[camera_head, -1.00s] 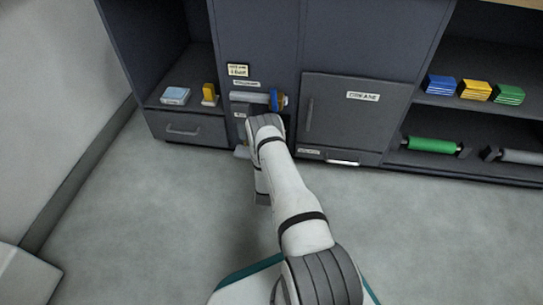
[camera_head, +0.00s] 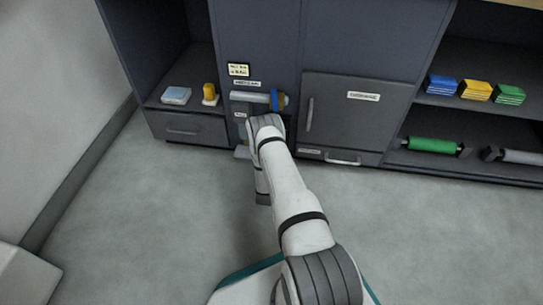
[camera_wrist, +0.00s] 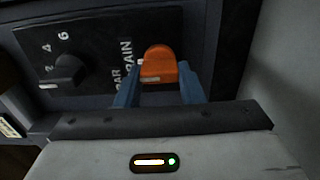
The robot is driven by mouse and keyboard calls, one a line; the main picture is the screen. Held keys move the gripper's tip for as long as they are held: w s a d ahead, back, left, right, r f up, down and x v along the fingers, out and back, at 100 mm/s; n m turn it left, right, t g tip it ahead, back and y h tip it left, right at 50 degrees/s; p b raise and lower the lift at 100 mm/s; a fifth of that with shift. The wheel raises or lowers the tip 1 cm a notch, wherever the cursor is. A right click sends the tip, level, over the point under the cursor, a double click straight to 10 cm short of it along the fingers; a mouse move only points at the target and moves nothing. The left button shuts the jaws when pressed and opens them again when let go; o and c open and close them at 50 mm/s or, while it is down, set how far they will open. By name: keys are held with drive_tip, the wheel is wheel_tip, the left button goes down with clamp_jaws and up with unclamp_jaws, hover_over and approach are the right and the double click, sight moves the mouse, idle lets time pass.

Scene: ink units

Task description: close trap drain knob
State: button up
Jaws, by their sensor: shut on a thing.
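The orange drain knob (camera_wrist: 158,66) shows in the wrist view on a dark panel, beside white lettering that reads "DRAIN" in part. My gripper (camera_wrist: 160,76) has its two blue fingers on either side of the knob and is shut on it. In the head view my arm reaches to the middle cabinet, and its end hides most of what lies behind it. A blue part (camera_head: 275,100) shows there at the right end of a pale horizontal cylinder. I cannot make out the knob in that view.
A black dial (camera_wrist: 68,72) with numbers sits left of the knob. A hatch with a handle (camera_head: 310,115) is right of my arm. A yellow object (camera_head: 210,94) and a pale blue box (camera_head: 175,95) stand on the left shelf. The floor around my arm is clear.

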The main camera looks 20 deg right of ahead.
drive_tip(key=shift+w+a, duration=0.1)
drive_tip(key=shift+a, duration=0.1)
drive_tip(key=o, duration=1)
drive_tip(key=shift+d, duration=0.1)
drive_tip(key=shift+s, duration=0.2)
drive_tip(key=p+v, duration=0.3)
drive_tip(key=v, duration=0.4)
drive_tip(key=shift+s+a, duration=0.2)
drive_tip(key=shift+s, duration=0.05)
